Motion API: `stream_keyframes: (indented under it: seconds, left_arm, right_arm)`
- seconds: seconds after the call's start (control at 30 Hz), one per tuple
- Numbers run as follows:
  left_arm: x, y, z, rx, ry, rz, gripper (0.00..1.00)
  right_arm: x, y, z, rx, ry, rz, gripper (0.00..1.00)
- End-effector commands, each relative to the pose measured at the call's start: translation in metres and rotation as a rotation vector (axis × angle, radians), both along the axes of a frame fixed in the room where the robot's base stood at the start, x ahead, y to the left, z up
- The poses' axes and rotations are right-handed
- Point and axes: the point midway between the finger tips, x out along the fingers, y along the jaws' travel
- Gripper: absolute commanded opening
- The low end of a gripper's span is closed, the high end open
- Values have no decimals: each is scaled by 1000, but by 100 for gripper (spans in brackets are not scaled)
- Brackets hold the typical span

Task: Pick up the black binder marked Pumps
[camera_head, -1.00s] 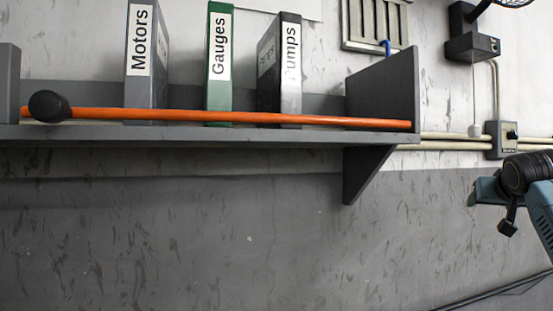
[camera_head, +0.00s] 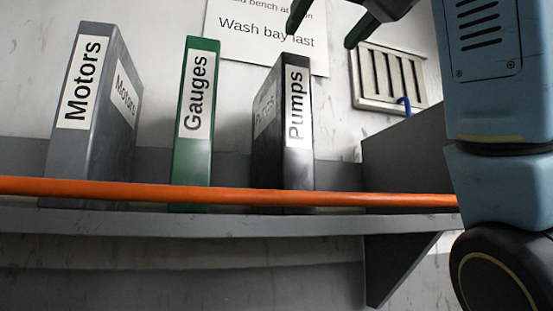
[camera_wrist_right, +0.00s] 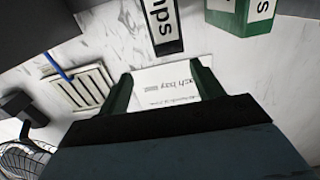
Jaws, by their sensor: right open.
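The black binder marked Pumps (camera_head: 298,125) stands upright on the grey shelf, the rightmost of three binders, with an orange bar crossing in front of its lower part. In the right wrist view its labelled spine (camera_wrist_right: 163,25) shows at the top, cut off by the frame edge. My right gripper (camera_head: 325,30) is above and to the right of the binder, in front of the wall sign. Its two green fingers are apart and empty, also seen in the right wrist view (camera_wrist_right: 163,82). My left gripper is not in view.
The green Gauges binder (camera_head: 192,125) and grey Motors binder (camera_head: 85,120) stand to the left, with gaps between. The orange bar (camera_head: 240,195) runs along the shelf front. The shelf's grey end panel (camera_head: 405,155) is at right. A wall vent (camera_head: 385,80) and sign (camera_head: 265,30) are behind.

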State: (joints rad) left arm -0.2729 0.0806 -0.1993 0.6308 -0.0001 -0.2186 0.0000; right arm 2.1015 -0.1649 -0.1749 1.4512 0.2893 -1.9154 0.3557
Motion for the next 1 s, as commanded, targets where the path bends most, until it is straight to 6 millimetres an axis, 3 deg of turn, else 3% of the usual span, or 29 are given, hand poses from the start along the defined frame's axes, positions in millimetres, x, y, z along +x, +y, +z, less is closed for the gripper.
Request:
stream_keyframes:
  seconds: [0.1,0.3,0.4,0.53,0.77,1.0]
  left_arm:
    - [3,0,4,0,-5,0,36]
    - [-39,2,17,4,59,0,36]
    - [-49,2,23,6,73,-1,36]
    - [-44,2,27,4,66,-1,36]
    - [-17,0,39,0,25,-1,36]
    - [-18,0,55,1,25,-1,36]
  right_arm:
    - [-2,14,2,-12,-9,19,66]
    - [34,27,2,-13,-4,19,66]
    - [51,33,2,-13,-6,19,66]
    - [63,38,1,-12,-9,18,66]
    - [83,45,-1,-13,-5,18,66]
    - [113,55,-4,-11,-6,17,66]
